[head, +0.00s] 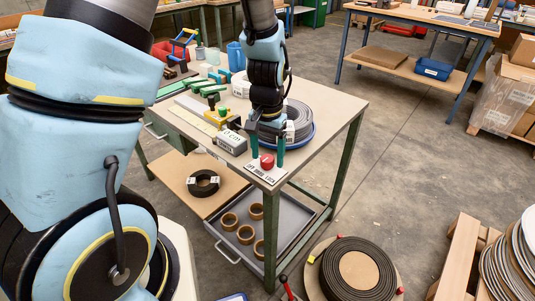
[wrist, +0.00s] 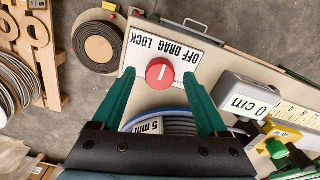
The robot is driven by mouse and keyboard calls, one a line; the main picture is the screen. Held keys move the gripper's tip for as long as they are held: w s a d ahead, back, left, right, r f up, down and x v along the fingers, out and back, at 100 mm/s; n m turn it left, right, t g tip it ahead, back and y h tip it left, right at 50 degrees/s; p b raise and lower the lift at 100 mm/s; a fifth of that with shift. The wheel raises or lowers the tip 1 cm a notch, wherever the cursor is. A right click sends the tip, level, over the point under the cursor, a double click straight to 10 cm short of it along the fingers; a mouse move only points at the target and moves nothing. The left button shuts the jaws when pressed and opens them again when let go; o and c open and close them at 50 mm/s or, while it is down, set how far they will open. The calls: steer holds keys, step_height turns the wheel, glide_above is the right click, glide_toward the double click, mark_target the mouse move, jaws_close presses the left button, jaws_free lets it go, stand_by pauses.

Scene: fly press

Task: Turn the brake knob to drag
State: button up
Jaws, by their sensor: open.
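The red brake knob (head: 267,162) sits on a white plate (head: 265,174) at the near corner of the bench, lettered OFF, DRAG, LOCK. In the wrist view the red knob (wrist: 160,73) carries a short white line, roughly upright in the picture. The lettering on its plate (wrist: 190,47) appears upside down there, with DRAG in the middle; which end of the line points is unclear. My gripper (head: 268,154) is open, fingers down, one green finger on each side of the knob. In the wrist view the gripper (wrist: 159,80) straddles the knob, with gaps visible on both sides.
A cable coil in a blue-rimmed dish (head: 312,130) stands close behind my gripper. A grey block marked 0 cm (wrist: 246,100) and a ruler (wrist: 297,112) lie beside the plate.

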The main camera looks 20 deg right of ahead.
mark_target(267, 158)
step_height(267, 158, up, 11)
steer(key=shift+f+b, duration=0.15)
steer(key=shift+b, duration=0.3)
steer(key=w+a+n+t, duration=0.1)
steer(key=a+n, duration=0.7)
steer(key=a, duration=1.7)
steer(key=shift+w+a+t, duration=0.25)
steer(key=shift+t, duration=0.05)
